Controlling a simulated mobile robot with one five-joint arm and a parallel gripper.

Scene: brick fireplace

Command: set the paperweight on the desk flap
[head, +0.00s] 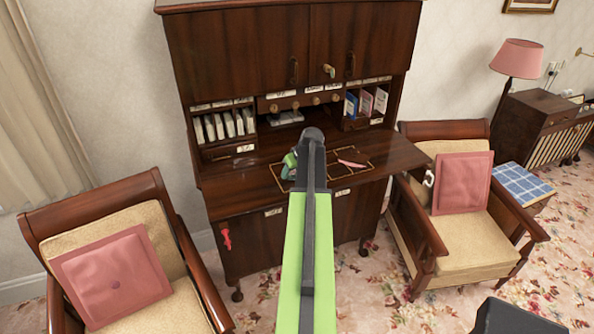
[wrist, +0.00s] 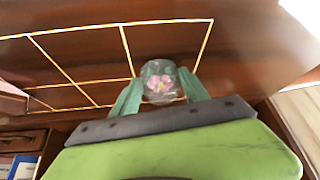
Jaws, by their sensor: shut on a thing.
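The paperweight (wrist: 160,82) is a clear, rounded glass piece with a pink flower inside. My gripper (wrist: 160,90) is shut on it, with a green finger on each side. In the head view my gripper (head: 290,164) is over the left part of the desk flap (head: 240,188), and my arm hides much of the area behind it. The flap is dark glossy wood with thin gold lines forming a grid; it also fills much of the wrist view (wrist: 60,25). I cannot tell whether the paperweight touches the flap.
A pink flat item (head: 351,164) lies on the flap right of my arm. Pigeonholes with white envelopes (head: 222,125) and coloured booklets (head: 366,103) stand behind the flap. Armchairs with pink cushions flank the desk, left (head: 112,275) and right (head: 462,184). A red item (head: 226,238) hangs below.

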